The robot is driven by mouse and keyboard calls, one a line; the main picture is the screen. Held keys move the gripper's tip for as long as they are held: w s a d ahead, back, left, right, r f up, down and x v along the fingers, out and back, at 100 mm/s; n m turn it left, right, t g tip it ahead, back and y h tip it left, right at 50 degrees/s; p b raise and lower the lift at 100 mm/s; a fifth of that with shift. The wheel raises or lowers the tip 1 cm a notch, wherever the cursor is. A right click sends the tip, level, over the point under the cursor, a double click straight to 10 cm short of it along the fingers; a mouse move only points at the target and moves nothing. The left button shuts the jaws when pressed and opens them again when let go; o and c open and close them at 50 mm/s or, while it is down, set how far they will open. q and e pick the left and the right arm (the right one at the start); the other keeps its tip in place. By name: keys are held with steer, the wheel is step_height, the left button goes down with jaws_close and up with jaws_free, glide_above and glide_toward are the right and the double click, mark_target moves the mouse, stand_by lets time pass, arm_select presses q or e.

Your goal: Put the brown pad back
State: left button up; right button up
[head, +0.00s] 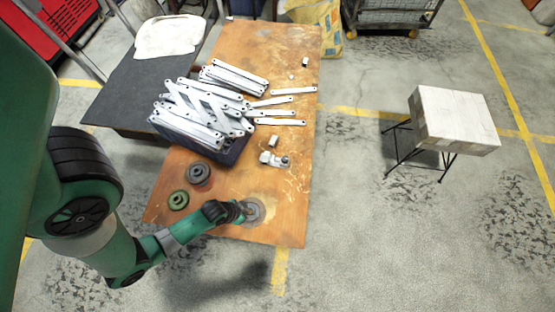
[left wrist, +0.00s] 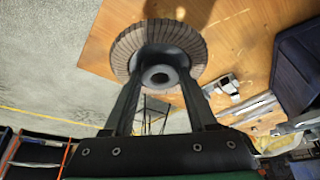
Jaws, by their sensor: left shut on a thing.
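My left gripper (head: 240,211) is at the near end of the wooden table, shut on the hub of a round, grey-brown pad (head: 256,211). The left wrist view shows the pad (left wrist: 128,45) with its ridged rim and dark central hub between the two fingers of the gripper (left wrist: 160,78). I cannot tell whether the pad touches the tabletop or is just above it. A dark grey pad (head: 198,172) and a green pad (head: 178,200) lie on the table to the left of the held one. My right gripper is not in view.
A dark blue bin (head: 232,153) heaped with galvanized brackets (head: 195,112) stands on the wooden table (head: 290,225). Loose brackets (head: 280,122) and a small metal fitting (head: 272,159) lie to its right. The table's near right corner is bare.

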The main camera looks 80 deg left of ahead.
arm_select(q)
steer(key=w+a+f+b, duration=0.1)
steer(key=w+f+b, duration=0.1)
steer(key=w, duration=0.1)
steer(key=w+a+f+b, duration=0.2)
steer(key=w+f+b, duration=0.1)
steer(key=w, duration=0.1)
steer(key=w+a+f+b, duration=0.1)
steer(key=w+f+b, duration=0.1)
steer(key=w+f, duration=0.1)
steer(key=shift+w+a+f, duration=0.2)
steer(key=shift+w, duration=0.35)
steer(key=shift+w+a+f+b, duration=0.1)
steer(key=shift+w+f+b, duration=0.15)
steer(key=shift+w+b, duration=0.1)
steer(key=f+b, duration=0.1)
steer(key=f, duration=0.1)
steer(key=f+b, duration=0.1)
steer(key=shift+w+a+f+b, duration=0.15)
steer(key=shift+w+f+b, duration=0.15)
steer(key=shift+f, duration=0.1)
steer(key=shift+f, duration=0.1)
steer(key=o, duration=1.3)
